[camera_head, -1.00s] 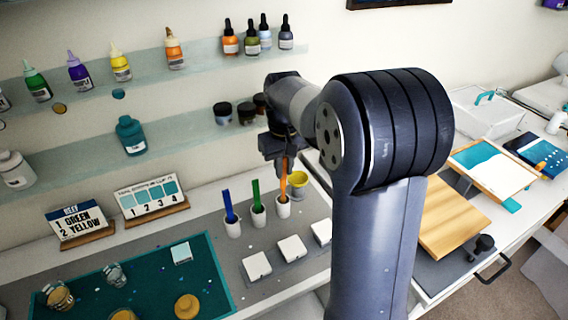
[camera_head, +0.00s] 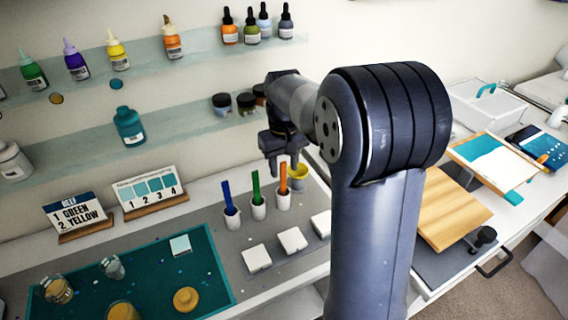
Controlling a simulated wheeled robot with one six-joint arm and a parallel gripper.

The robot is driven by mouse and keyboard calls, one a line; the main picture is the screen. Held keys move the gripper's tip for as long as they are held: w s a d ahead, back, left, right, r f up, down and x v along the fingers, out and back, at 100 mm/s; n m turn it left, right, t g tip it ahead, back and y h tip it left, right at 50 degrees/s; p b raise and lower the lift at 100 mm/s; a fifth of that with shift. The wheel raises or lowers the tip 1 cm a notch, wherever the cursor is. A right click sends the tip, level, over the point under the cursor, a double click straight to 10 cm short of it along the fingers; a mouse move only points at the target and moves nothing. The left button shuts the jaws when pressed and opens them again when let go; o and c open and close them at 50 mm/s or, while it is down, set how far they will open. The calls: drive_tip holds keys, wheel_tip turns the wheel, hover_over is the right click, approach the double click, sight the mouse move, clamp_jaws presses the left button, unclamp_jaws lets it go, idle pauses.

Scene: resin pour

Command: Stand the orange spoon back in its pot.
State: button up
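The orange spoon (camera_head: 283,176) stands upright in a small white pot (camera_head: 283,200), at the right end of a row of pots on the grey mat. My gripper (camera_head: 277,165) is just above and slightly left of the spoon's top and looks clear of it. Its fingers point down and show a gap between them. The blue spoon (camera_head: 228,196) and the green spoon (camera_head: 256,187) stand in their own white pots to the left.
A yellow cup (camera_head: 298,178) stands close behind and right of the orange spoon's pot. White square blocks (camera_head: 292,240) lie in front of the pots. Shelves with bottles (camera_head: 129,126) run along the wall. A teal mat (camera_head: 140,275) with cups lies at the left.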

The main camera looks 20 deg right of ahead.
wheel_tip(320, 180, up, 11)
idle(0.6)
drive_tip(key=shift+f, duration=0.1)
idle(0.5)
wheel_tip(320, 180, down, 10)
drive_tip(key=shift+f, duration=0.25)
drive_tip(key=shift+r+p, duration=0.9)
drive_tip(key=shift+r, duration=0.45)
